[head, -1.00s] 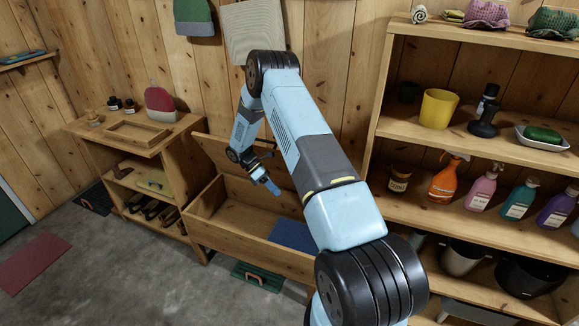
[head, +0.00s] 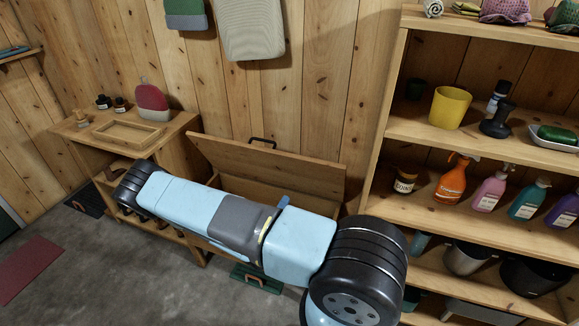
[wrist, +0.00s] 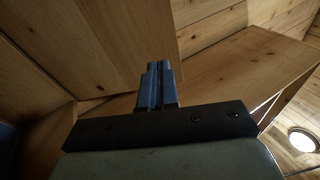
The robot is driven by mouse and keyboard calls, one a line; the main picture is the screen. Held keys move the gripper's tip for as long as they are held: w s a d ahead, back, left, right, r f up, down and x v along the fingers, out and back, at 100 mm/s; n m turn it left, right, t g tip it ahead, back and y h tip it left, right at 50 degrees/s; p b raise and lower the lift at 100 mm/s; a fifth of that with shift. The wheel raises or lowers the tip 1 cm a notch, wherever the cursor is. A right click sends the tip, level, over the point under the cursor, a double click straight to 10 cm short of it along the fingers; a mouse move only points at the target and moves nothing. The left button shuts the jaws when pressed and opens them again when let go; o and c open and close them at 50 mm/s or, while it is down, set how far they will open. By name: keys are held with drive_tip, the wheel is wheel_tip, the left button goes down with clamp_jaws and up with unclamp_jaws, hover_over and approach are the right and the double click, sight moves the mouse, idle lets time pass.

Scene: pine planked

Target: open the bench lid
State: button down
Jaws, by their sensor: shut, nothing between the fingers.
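The wooden bench lid (head: 270,165) stands raised above the bench in the head view, with a dark handle (head: 262,141) on its upper edge. Below it, part of the open bench box shows; my arm covers most of its front and inside. My gripper is largely hidden behind my arm there; a small blue piece by the lid's lower right looks like its fingertips. In the wrist view my gripper (wrist: 157,84) is shut and empty, with wood panels close around it. I cannot tell which panel is the lid, or whether the fingers touch it.
A tall shelf (head: 395,125) with bottles and a yellow cup (head: 450,107) stands close at the right. A small side table (head: 185,122) with a wooden tray (head: 128,135) stands at the left. The grey floor (head: 120,265) at front left is mostly clear.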

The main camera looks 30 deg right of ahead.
sight(295, 160)
drive_tip(key=w+d+r+n+t, duration=0.1)
drive_tip(key=w+d+r, duration=0.1)
drive_tip(key=w, duration=0.1)
drive_tip(key=w+d+r+n+t+y, duration=0.1)
drive_tip(key=w+d+r, duration=0.1)
drive_tip(key=w+d, duration=0.1)
drive_tip(key=w+d+r+n+t+y, duration=0.1)
drive_tip(key=w+d+r, duration=0.2)
drive_tip(key=shift+w+d+n, duration=0.15)
drive_tip(key=shift+w+n, duration=0.1)
drive_tip(key=shift+n, duration=0.05)
idle(0.3)
